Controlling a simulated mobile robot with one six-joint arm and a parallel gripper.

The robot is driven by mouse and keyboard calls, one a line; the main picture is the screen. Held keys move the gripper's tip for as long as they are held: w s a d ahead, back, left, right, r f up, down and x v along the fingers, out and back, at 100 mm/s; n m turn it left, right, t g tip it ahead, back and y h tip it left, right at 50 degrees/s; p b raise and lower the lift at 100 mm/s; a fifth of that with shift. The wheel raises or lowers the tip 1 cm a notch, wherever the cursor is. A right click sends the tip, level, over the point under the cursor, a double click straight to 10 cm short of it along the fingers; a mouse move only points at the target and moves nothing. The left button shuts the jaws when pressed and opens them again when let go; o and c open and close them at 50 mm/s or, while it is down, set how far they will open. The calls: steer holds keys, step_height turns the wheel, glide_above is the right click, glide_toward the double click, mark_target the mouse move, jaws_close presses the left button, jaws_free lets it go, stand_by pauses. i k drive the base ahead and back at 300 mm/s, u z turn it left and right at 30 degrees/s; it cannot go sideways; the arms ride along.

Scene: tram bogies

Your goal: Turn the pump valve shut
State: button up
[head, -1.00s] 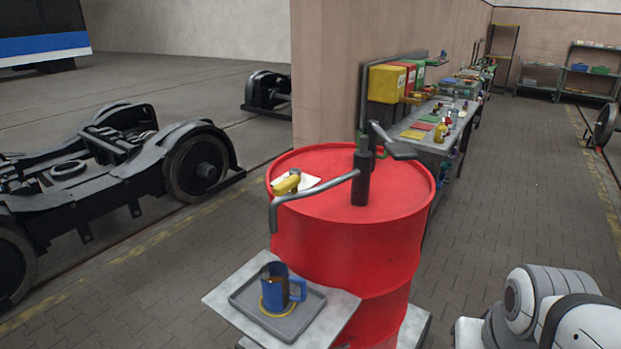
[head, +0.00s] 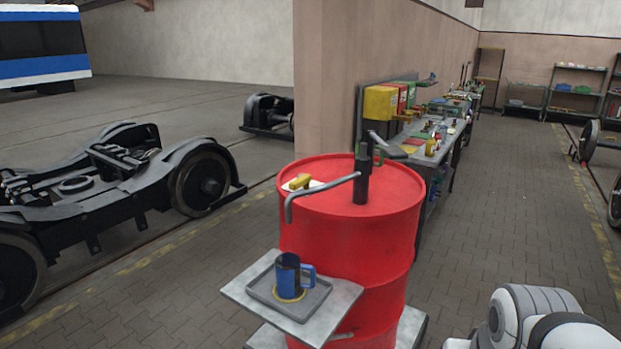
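A red drum (head: 350,250) stands upright in the middle of the head view. A dark hand pump (head: 361,180) rises from its top. The pump's grey spout (head: 320,185) runs left and bends down over the drum's edge. Its lever ends in a flat grey piece to the right. A blue mug (head: 288,275) stands upright below the spout. My gripper is out of view; only a white part of my arm shows at bottom right.
The mug is on a grey tray (head: 262,290) on a shelf (head: 345,297) in front of the drum. A yellow object (head: 300,181) lies on a white cloth on the drum. A workbench (head: 440,150) stands behind, bogies at left.

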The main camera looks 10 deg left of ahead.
mark_target(304, 180)
steer(key=u, duration=0.25)
steer(key=i, duration=1)
steer(key=u, duration=0.05)
